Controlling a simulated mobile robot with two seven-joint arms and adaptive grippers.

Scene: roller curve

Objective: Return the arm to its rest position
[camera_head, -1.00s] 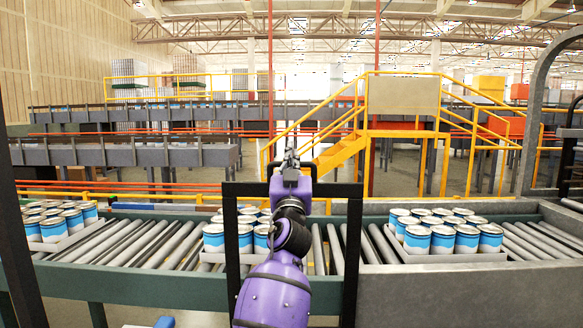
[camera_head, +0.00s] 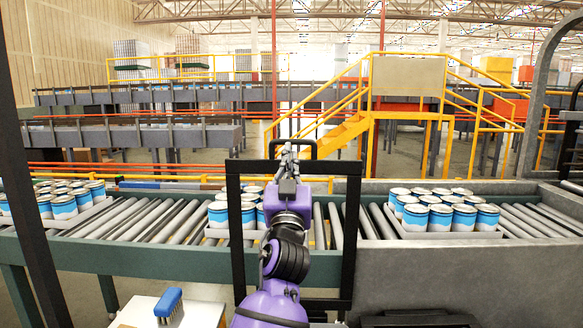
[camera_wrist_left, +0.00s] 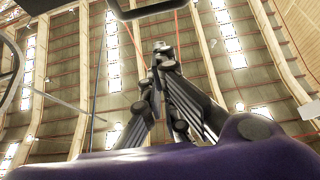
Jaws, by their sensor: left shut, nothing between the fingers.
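My left arm is purple and black and rises through the middle of the head view, in front of the conveyor. My left gripper (camera_head: 289,152) points upward at its top, near the upper bar of a black frame. In the left wrist view the gripper's fingers (camera_wrist_left: 161,50) come together at the tips with nothing between them, against the ceiling. My right gripper is in neither view.
A black frame (camera_head: 354,235) stands around the arm. Behind it the roller conveyor (camera_head: 142,221) carries trays of blue-and-white cans (camera_head: 219,214), with another group (camera_head: 441,216) at right.

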